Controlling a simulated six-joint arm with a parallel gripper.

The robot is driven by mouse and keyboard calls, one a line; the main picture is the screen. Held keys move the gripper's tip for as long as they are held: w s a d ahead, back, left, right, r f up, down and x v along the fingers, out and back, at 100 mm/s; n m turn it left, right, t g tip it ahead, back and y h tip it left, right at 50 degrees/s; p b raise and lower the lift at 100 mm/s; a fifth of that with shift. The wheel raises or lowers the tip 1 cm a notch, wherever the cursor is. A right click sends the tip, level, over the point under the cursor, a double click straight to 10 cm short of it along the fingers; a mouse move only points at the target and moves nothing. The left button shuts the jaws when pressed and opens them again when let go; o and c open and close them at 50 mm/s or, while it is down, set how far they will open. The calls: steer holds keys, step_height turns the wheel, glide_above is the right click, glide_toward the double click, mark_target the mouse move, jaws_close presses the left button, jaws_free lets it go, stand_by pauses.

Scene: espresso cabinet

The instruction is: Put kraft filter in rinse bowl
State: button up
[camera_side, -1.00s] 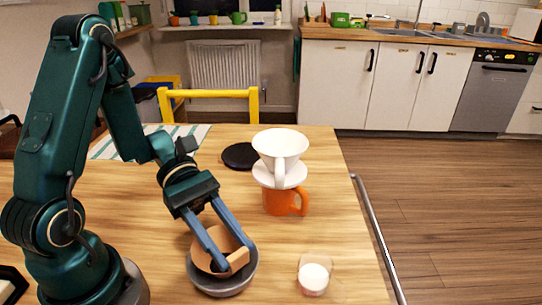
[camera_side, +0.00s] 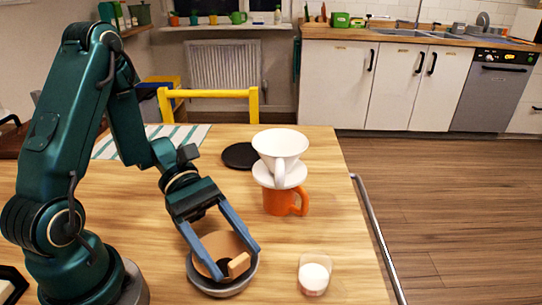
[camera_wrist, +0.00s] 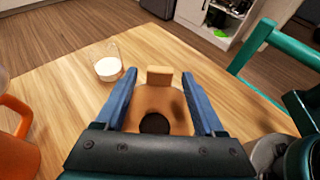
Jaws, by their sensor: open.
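The kraft filter (camera_side: 219,246) is a brown paper cone with a lighter tab, sitting inside the grey rinse bowl (camera_side: 208,287) near the table's front. My gripper (camera_side: 238,263) is open, with its blue fingers low over the bowl on either side of the filter. In the wrist view, the filter (camera_wrist: 160,103) lies between the spread fingers of my gripper (camera_wrist: 159,75), with its tab at the far end and a dark round spot nearer me. The fingers hide parts of the bowl and filter; whether they touch the bowl rim I cannot tell.
A small glass with white contents (camera_side: 313,276) stands right of the bowl. Behind it, a white dripper (camera_side: 280,146) sits on an orange mug (camera_side: 279,201). A black disc (camera_side: 240,156) and striped cloth (camera_side: 150,139) lie farther back. The table's right edge is close to the glass.

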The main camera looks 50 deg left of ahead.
steer(key=v, duration=1.1)
steer(key=s+d+r+m+t+y, duration=0.1)
steer(key=d+r+m+t+y, duration=0.1)
steer(key=m+y, duration=0.4)
steer(key=s+d+r+m+t+y, duration=0.2)
steer(key=m+y, duration=0.5)
steer(key=m, duration=0.5)
steer(key=shift+r+t+y, duration=0.3)
steer(key=shift+r+t, duration=0.05)
steer(key=shift+t, duration=0.45)
